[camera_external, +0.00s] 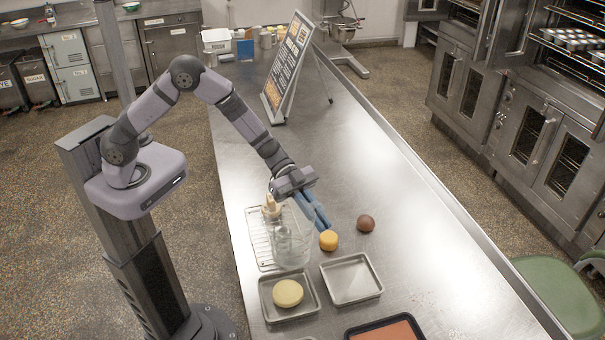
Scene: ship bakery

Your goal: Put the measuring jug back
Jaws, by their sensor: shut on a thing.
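The measuring jug (292,245) is a clear, see-through vessel in the middle of the steel table, overlapping the right part of a wire rack (259,250) in the picture. I cannot tell whether the jug's base touches the rack or table. A small pale brown-topped item (270,206) shows behind the jug's upper left edge.
A yellow round piece (328,240) sits close to the fingertips, with a brown ball (365,223) to its right. In front are a tray (266,301) with a pale yellow disc (288,293) and an empty tray (351,279). A menu board (287,68) stands behind. The table's right side is clear.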

